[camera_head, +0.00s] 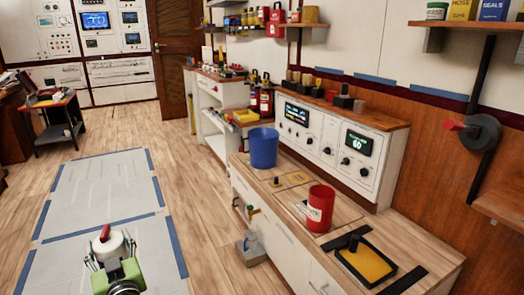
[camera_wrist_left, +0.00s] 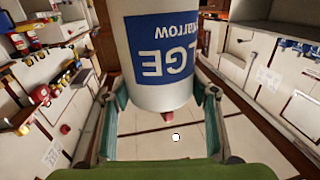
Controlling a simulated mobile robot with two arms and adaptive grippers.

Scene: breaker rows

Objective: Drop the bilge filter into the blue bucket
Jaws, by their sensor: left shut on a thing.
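The bilge filter (camera_head: 113,243) is a white cylinder with a red top, low at the left in the head view. It fills the upper middle of the left wrist view (camera_wrist_left: 150,92), where its blue label shows part of its lettering. My left gripper (camera_head: 112,257) is shut around it and holds it above the floor, left of the counter. The blue bucket (camera_head: 263,149) stands upright on the counter, to the right of and beyond my left gripper. The bucket's inside bottom is hidden. My right gripper is not in view.
On the wooden counter (camera_head: 404,236), a red container (camera_head: 320,209) and a black-rimmed yellow tray (camera_head: 366,260) stand nearer than the bucket. A control panel (camera_head: 326,140) rises behind. The floor mat (camera_head: 104,195) with blue tape is clear.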

